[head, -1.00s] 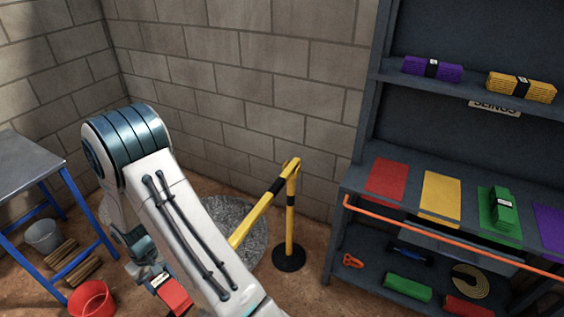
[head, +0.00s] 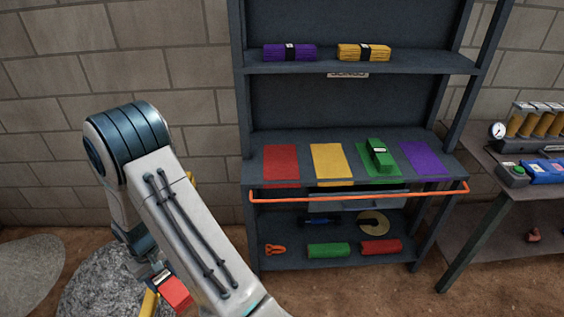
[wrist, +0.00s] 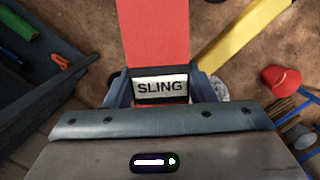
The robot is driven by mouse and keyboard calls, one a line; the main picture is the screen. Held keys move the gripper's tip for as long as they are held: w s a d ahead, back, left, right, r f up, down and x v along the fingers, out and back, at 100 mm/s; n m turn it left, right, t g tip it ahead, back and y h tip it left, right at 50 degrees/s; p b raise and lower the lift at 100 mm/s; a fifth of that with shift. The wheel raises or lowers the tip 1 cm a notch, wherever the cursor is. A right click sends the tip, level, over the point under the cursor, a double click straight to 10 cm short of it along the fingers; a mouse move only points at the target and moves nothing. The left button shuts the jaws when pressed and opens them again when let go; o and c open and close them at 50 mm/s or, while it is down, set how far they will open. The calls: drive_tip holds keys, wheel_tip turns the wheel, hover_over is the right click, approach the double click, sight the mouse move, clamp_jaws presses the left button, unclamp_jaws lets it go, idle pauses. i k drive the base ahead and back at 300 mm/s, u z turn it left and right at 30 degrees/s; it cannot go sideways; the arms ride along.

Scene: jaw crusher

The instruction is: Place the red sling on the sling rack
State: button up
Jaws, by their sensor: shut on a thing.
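My gripper (head: 160,277) is at the lower left in the head view, shut on the red sling (head: 177,292). In the wrist view the red sling (wrist: 158,40) juts out beyond my fingers, with its "SLING" label (wrist: 160,88) between them. The sling rack (head: 340,264) stands to the right of my arm, against the wall. Its middle shelf has a bare red patch (head: 281,162), a bare yellow patch (head: 332,162), a green patch (head: 364,171) with a green sling (head: 379,153) on it, and a bare purple patch (head: 423,159).
An orange bar (head: 350,198) runs across the rack's front below the patches. Purple (head: 289,53) and yellow (head: 362,53) slings lie on the upper shelf. A lower shelf holds green (head: 328,250) and red (head: 381,247) rolls. A bench (head: 480,240) stands right. A yellow post (wrist: 245,35) is near my gripper.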

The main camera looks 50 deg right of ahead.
sight(280, 161)
drive_tip(key=z, duration=1.6)
drive_tip(key=i, duration=1.5)
